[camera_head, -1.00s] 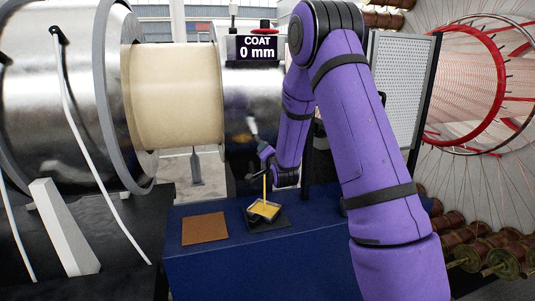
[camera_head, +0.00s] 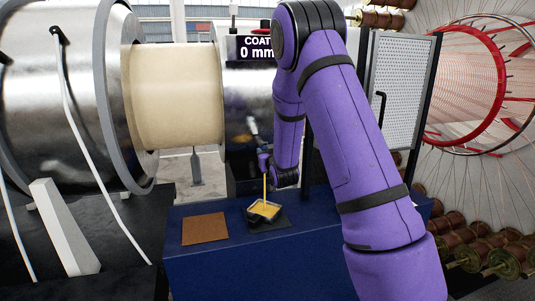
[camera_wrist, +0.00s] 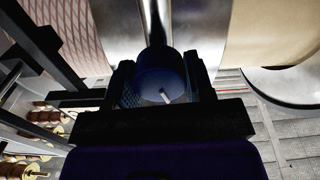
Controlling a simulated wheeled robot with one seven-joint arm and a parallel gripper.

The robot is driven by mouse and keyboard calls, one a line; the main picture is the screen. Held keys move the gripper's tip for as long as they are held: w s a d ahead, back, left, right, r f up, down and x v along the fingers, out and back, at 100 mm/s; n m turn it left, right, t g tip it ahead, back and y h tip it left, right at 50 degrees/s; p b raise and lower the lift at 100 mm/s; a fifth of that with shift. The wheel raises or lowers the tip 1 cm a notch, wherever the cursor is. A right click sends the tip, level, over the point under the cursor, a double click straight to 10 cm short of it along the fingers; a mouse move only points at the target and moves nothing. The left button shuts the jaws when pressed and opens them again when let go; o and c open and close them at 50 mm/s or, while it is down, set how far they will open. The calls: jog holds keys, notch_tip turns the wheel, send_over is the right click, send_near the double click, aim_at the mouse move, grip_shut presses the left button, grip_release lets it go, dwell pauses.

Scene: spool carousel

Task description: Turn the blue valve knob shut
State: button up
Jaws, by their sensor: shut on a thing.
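The blue valve knob (camera_wrist: 160,84) shows in the middle of the wrist view, at the end of a shiny metal pipe, with a pale pointer mark on its face. My gripper (camera_wrist: 160,88) has one dark finger on each side of the knob and is shut on it. The pointer mark sits slanted in the wrist view. In the head view my gripper (camera_head: 264,161) is small, beside the metal drum at the back of the blue bench, and the knob is too hidden there to make out.
A blue bench (camera_head: 240,262) holds a brown mat (camera_head: 204,229) and a tray of yellow material (camera_head: 262,211) with an upright stick on a dark mat. A display (camera_head: 257,47) reads "COAT 0 mm". A large cream roll (camera_head: 175,95) stands left; several spools (camera_head: 470,240) lie at right.

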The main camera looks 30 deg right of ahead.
jog(key=n, duration=0.5)
jog(key=shift+n, duration=0.3)
dwell(0.4)
jog(key=o, duration=0.9)
jog(key=shift+o, duration=0.2)
jog(key=v, duration=1.1)
jog(key=shift+w, duration=0.1)
